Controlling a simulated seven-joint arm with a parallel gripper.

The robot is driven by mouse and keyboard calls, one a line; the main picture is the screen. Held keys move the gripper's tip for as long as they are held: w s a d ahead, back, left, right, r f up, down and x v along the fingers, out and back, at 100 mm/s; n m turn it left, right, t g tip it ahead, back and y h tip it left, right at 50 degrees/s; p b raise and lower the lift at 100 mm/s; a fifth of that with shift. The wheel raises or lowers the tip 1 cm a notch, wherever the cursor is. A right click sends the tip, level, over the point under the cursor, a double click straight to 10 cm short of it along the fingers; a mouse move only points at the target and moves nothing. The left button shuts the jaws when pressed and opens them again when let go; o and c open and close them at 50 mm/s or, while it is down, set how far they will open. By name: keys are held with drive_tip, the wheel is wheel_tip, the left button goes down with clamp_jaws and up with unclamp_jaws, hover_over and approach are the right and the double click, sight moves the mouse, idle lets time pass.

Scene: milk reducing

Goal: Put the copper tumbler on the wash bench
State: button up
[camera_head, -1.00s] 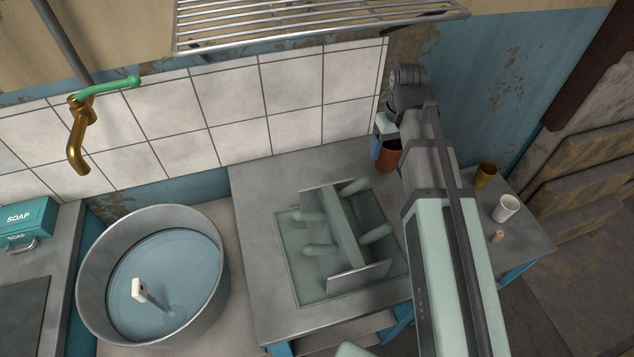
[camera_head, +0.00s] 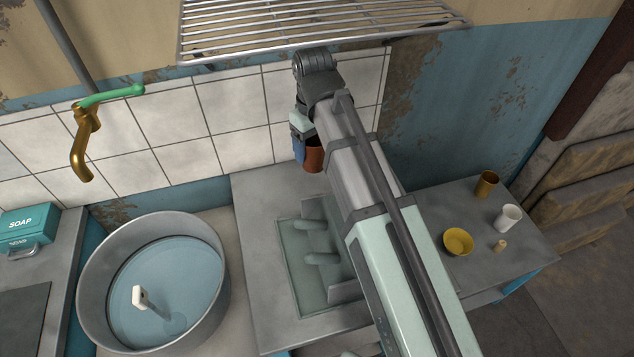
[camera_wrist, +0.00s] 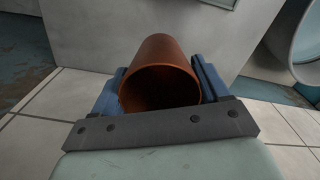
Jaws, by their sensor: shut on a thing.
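The copper tumbler (camera_head: 315,156) is brown-orange and is held by my gripper (camera_head: 303,150), in front of the tiled wall. In the wrist view the tumbler (camera_wrist: 160,72) sits between the blue fingers of my gripper (camera_wrist: 160,85), with its open mouth toward the camera. The grey bench top (camera_head: 262,190) lies below it, with a gap that is hard to judge from above. Which surface is called the wash bench is not marked.
A round metal basin of water (camera_head: 95,310) stands left of the bench. A teal soap box (camera_head: 28,222) is at far left. A side table (camera_head: 530,250) at right holds a gold cup (camera_head: 487,183), white cup (camera_head: 507,217), yellow bowl (camera_head: 458,242) and small cork-like piece (camera_head: 500,245). A wire shelf (camera_head: 320,30) hangs above.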

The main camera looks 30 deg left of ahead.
drive_tip(key=shift+f, duration=4.75)
drive_tip(key=shift+f, duration=0.15)
drive_tip(key=o, duration=1.1)
wheel_tip(320, 180, up, 12)
drive_tip(key=shift+r, duration=0.15)
